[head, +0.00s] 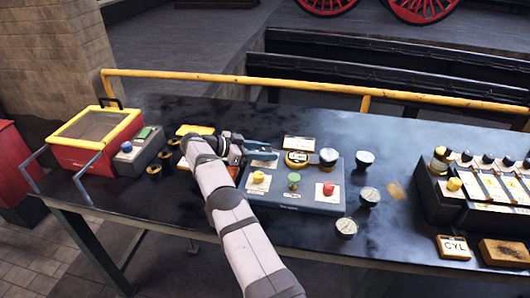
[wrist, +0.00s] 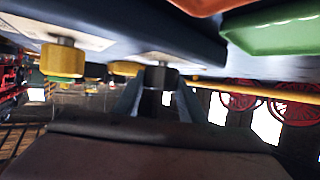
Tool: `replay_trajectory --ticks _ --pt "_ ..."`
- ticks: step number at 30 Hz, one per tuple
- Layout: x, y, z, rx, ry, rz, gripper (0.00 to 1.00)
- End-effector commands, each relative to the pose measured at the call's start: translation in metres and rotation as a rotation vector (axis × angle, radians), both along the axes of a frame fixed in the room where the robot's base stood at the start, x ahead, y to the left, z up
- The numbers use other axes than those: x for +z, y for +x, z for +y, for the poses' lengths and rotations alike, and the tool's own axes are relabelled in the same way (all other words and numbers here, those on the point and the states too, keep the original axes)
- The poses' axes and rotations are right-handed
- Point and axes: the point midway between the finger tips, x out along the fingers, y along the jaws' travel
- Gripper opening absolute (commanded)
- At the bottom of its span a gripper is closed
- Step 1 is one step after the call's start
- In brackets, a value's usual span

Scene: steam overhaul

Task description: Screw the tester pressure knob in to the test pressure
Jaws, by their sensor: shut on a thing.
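The tester is a blue-grey panel (head: 310,203) on the dark bench, with a yellow knob (head: 258,177), a green knob (head: 293,178) and a red knob (head: 328,188) on its top. My gripper (head: 268,153) is at the panel's back left corner. In the wrist view, a black knob (wrist: 161,75) on a short metal stem stands between the fingers (wrist: 160,100), which are shut on it. It appears to be the pressure knob; my gripper hides it in the head view. A yellow knob (wrist: 62,60) is beside it in the wrist view.
A round yellow-rimmed gauge (head: 297,158) is on the panel; several loose gauges (head: 369,196) lie to its right. A red box with yellow lid frame (head: 98,135) and a grey box (head: 140,152) stand left. A yellow rail (head: 240,82) runs behind the bench.

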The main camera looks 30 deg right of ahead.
Motion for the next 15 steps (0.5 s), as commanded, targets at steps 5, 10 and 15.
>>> replay_trajectory --ticks 5,10,15 --pt "0.0046 0.0001 -0.0024 0.000 -0.007 -0.004 0.44" --pt "0.0029 0.0001 -0.0016 0.000 -0.005 -0.002 0.56" --pt "0.0020 0.0002 -0.0010 0.000 -0.003 -0.002 0.56"
